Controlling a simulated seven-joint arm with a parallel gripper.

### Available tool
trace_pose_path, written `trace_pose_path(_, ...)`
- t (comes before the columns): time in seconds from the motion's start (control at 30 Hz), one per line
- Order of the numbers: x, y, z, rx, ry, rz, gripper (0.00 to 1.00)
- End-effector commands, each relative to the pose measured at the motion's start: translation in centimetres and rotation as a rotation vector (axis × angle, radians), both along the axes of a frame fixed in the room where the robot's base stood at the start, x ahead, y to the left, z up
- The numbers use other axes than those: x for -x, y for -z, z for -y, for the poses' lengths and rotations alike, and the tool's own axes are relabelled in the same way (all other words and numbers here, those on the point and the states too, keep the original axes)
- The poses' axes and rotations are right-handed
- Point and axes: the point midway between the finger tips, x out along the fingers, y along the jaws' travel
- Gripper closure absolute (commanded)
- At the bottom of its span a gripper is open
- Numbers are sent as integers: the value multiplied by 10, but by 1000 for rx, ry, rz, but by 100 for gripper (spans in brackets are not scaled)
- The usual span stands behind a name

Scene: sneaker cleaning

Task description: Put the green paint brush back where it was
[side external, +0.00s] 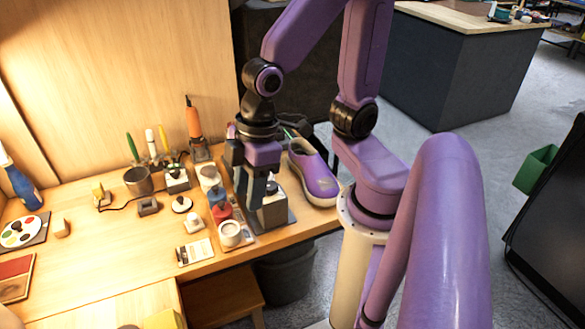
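A green-handled tool (131,146), which looks like the green paint brush, stands upright at the back left of the table, behind or in a grey metal cup (138,181); I cannot tell which. My gripper (262,188) points down at the right of the table, just over a grey block-shaped stand (272,208). Its fingers are small and partly hidden, so I cannot tell whether they are open or hold anything. A thin green bit (287,132) shows behind my gripper, by the purple sneaker (317,181); I cannot tell what it is.
White and yellow handles stand beside the green one, and an orange tool (194,122) stands behind. Jars, including a red one (221,211) and a white one (230,233), crowd the area left of my gripper. A paint palette (22,231) lies far left.

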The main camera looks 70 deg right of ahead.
Motion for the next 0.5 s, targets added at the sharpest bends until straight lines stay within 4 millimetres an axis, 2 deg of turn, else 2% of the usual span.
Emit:
trace_pose_path(0.03, 18, -5, 14, 38, -43, -16, 60)
trace_pose_path(0.1, 35, -8, 31, 95, -88, -37, 60)
trace_pose_path(0.2, 51, -12, 50, 151, -129, -58, 60)
trace_pose_path(0.3, 58, -13, 59, 181, -149, -67, 60)
trace_pose_path(0.5, 60, -13, 61, 190, -152, -70, 60)
